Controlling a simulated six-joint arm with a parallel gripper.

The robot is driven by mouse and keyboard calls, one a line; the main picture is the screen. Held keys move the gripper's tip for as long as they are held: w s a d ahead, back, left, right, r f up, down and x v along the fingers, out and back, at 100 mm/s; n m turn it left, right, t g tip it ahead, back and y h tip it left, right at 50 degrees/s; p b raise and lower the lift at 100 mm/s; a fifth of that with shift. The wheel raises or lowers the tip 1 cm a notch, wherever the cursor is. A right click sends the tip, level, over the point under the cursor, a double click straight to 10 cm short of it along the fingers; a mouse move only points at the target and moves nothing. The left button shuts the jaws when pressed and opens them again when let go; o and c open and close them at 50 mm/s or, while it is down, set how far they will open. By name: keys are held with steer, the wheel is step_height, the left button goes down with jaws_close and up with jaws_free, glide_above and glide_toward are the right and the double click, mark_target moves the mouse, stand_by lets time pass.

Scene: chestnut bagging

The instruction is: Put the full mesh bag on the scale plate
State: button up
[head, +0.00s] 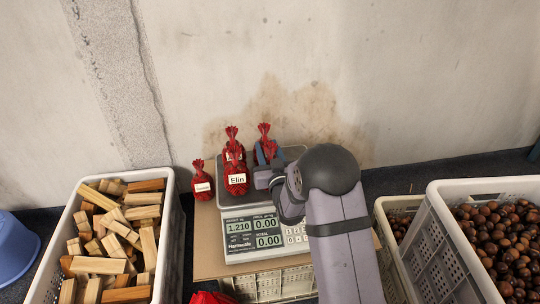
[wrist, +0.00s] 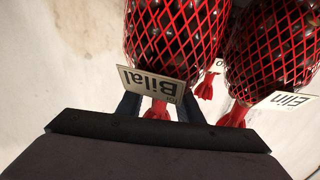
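A red mesh bag of chestnuts labelled "Bilal" (wrist: 170,50) fills the top middle of the wrist view. In the head view its red tied top (head: 264,129) shows above the scale plate (head: 208,186), and the rest is largely hidden behind my gripper (head: 268,156). My gripper's two fingers (wrist: 160,108) stand apart on either side of the bag's red neck, with small gaps visible; the label hides part of them. The scale (head: 262,228) reads 1.210 on its weight display.
A red bag labelled "Elin" (head: 236,179) stands just left, with another bag (head: 231,153) behind it. A smaller red bag (head: 202,183) stands further left. Crates of wood blocks (head: 172,205) and chestnuts (head: 437,190) flank the scale. The wall is close behind.

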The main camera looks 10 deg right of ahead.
steer(key=shift+r, duration=0.25)
steer(key=s+p, duration=0.2)
steer(key=s, duration=1)
steer(key=shift+d, duration=0.35)
steer(key=shift+f, duration=0.2)
steer(key=s+d+f+g, duration=0.1)
steer(key=s+f+g, duration=0.7)
steer(key=s+g, duration=0.15)
steer(key=s+r+g+h, duration=0.1)
steer(key=s+g, duration=0.7)
steer(key=s, duration=1.1)
steer(key=shift+s+d+r+m, duration=0.25)
steer(key=shift+d+r+m, duration=0.05)
steer(key=shift+d, duration=0.1)
steer(key=shift+g, duration=0.25)
